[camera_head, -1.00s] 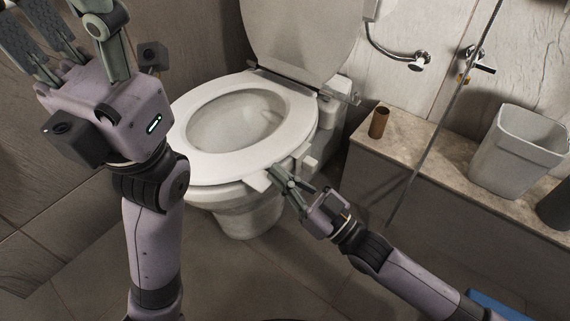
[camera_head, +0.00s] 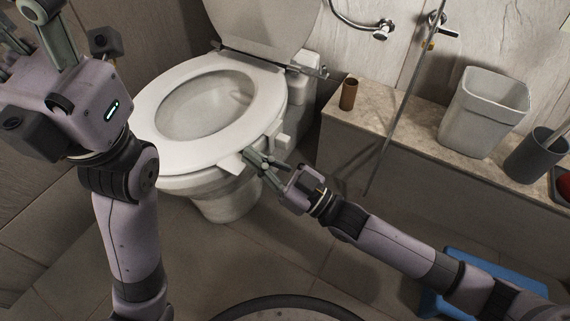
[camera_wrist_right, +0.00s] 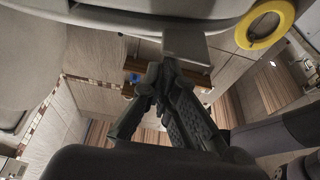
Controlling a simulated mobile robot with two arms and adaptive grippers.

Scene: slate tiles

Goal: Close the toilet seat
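The white toilet's lid (camera_head: 262,22) is raised and leans back at the top of the head view. The seat ring (camera_head: 206,148) lies down on the bowl. A pale flat tab (camera_head: 230,163) sticks out from the ring's front right edge. My right gripper (camera_head: 250,157) is beside this tab, below the rim. In the right wrist view, its fingertips (camera_wrist_right: 164,70) come together just under the tab (camera_wrist_right: 186,43); contact is unclear, and I see nothing between them. My left gripper (camera_head: 30,38) is raised at the upper left, fingers apart and partly cut off by the frame.
A stone-topped ledge (camera_head: 395,127) at the right bears a brown cardboard tube (camera_head: 348,94), a grey-white bin (camera_head: 484,108) and a dark brush holder (camera_head: 534,156). A blue object (camera_head: 432,303) is on the floor at lower right. A thin glass edge (camera_head: 404,101) stands before the ledge.

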